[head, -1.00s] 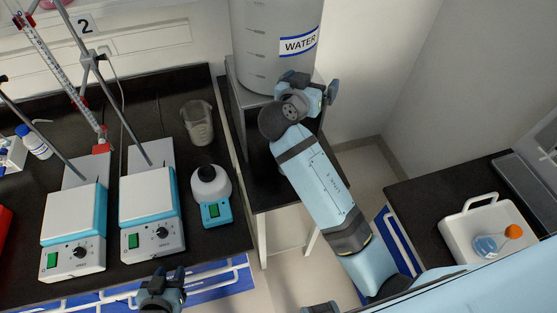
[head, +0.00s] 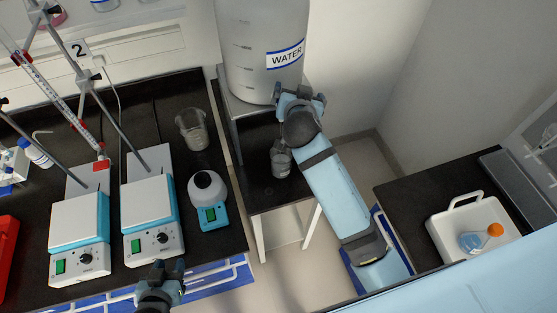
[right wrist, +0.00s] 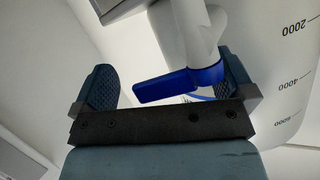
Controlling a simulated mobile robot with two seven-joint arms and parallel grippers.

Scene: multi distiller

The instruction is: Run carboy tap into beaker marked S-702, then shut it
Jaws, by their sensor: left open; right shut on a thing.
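The carboy (head: 262,50), marked WATER, stands on a raised stand. Its tap has a blue handle (right wrist: 165,88), seen in the right wrist view. My right gripper (head: 300,95) is at the carboy's base, its fingers on either side of the blue handle (right wrist: 170,82) and shut on it. A glass beaker (head: 282,163) stands on the lower black shelf below the carboy, beside my right arm; no mark on it can be read, and whether water runs into it cannot be told. My left gripper (head: 164,271) is open and empty at the bench's front edge.
On the left bench stand two hotplates (head: 150,215), a small blue-and-white device (head: 208,198) and another beaker (head: 192,130). Clamp rods rise behind the hotplates. A white tray (head: 450,232) with an orange-capped flask is on the right bench.

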